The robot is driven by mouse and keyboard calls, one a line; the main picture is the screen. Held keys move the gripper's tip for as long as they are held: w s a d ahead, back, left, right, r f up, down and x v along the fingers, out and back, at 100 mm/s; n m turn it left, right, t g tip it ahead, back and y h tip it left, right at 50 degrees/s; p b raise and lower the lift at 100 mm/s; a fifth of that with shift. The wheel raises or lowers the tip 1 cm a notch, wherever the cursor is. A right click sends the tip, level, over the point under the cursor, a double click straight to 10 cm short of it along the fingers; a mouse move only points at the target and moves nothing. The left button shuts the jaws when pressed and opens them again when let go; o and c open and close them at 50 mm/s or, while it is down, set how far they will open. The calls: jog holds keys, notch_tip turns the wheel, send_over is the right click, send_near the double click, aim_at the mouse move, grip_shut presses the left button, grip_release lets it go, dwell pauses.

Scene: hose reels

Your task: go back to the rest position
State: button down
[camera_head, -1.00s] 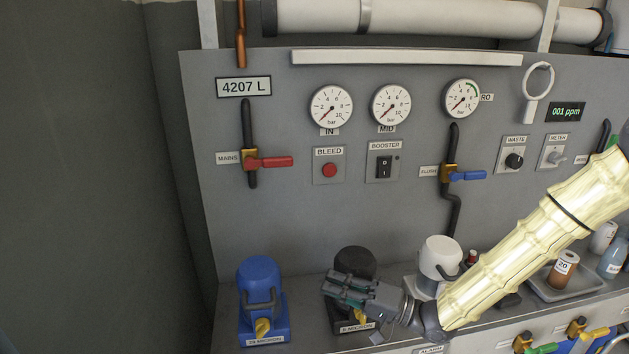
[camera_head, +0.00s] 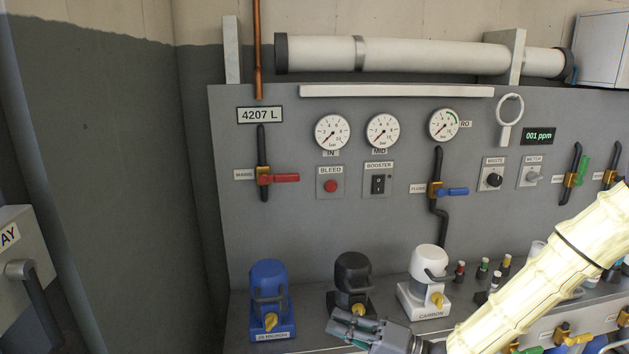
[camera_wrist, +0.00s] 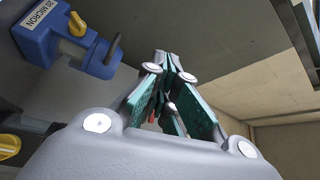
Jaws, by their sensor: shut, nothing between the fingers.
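My gripper (camera_head: 347,325) is shut and empty, low in the head view, at the front of the counter by the black filter housing (camera_head: 352,275). It is in front of that housing's base and hides part of it. In the wrist view my gripper (camera_wrist: 168,62) has its green-padded fingers together at the tips, with nothing between them. My arm, in a pale sleeve, reaches in from the right.
A blue filter housing (camera_head: 268,290) stands left and a white one (camera_head: 428,275) right on the counter. The blue one also shows in the wrist view (camera_wrist: 60,35). Several small bottles (camera_head: 484,268) stand further right. A grey box (camera_head: 22,260) is at far left.

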jog(key=s+d+f+m+h, duration=0.1)
jog(key=s+f+h, duration=0.2)
jog(key=f, duration=0.6)
jog(key=s+d+f+h, duration=0.1)
jog(key=s+f+h, duration=0.25)
jog(key=f, duration=0.45)
jog(key=s+d+f+m+h, duration=0.15)
jog(key=f+h, duration=0.25)
jog(key=f, duration=0.5)
jog(key=s+d+f+g+h, duration=0.2)
jog(key=s+d+f, duration=0.2)
jog(key=s, duration=0.4)
jog(key=s+d+f+n+g+h, duration=0.1)
jog(key=s+d+f+g+h, duration=0.1)
jog(key=s+d+f, duration=0.3)
jog(key=s+d+f+n+g+h, duration=0.1)
jog(key=s+d+f+h, duration=0.3)
jog(key=s, duration=0.8)
jog(key=shift+d+f+g, duration=0.35)
jog(key=shift+d+g, duration=0.1)
jog(key=shift+g, duration=0.45)
jog(key=c, duration=2.2)
grip_release()
jog(key=shift+w+n, duration=0.1)
jog(key=shift+n, duration=0.15)
